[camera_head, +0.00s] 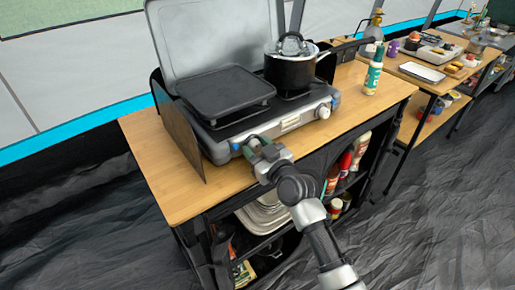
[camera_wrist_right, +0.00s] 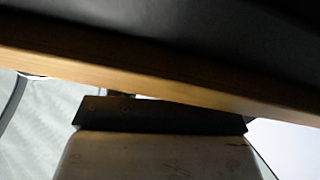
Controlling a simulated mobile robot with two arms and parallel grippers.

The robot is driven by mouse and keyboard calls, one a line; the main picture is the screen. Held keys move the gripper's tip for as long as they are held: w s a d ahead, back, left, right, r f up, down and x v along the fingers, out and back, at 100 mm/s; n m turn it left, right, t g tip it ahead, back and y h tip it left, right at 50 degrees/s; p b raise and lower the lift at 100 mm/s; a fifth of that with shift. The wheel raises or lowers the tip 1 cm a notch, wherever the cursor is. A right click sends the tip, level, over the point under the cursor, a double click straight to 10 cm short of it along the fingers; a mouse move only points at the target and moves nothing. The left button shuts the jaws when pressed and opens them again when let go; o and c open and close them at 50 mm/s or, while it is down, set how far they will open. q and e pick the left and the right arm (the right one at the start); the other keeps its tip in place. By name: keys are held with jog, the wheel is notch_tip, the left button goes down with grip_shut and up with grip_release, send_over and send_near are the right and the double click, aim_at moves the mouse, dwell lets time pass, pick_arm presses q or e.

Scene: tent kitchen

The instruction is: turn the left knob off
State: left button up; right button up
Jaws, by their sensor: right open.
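A two-burner camping stove (camera_head: 262,123) stands on the wooden table with its grey lid raised. Its front has a left knob (camera_head: 236,147), partly hidden by my gripper, and a right knob (camera_head: 324,112). My right gripper (camera_head: 255,146) is open at the stove's front edge, right at the left knob. I cannot tell whether its fingers touch the knob. The right wrist view shows a wooden table edge (camera_wrist_right: 150,75) and a dark surface above it, with no knob or fingertips clear there. My left gripper is not in view.
A black griddle (camera_head: 226,93) lies on the left burner and a lidded pot (camera_head: 290,68) sits on the right one. A green-and-white bottle (camera_head: 373,72) stands right of the stove. The table's left front corner (camera_head: 178,198) is bare. Shelves with bottles are below.

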jog(key=c, duration=0.6)
jog(key=shift+r+m+p, duration=0.15)
jog(key=shift+m+p, duration=0.65)
jog(key=shift+m, duration=0.4)
jog(key=shift+c, duration=0.2)
jog(key=shift+m, duration=0.9)
jog(key=o, duration=0.6)
jog(key=shift+o, duration=0.2)
jog(key=shift+d, duration=0.1)
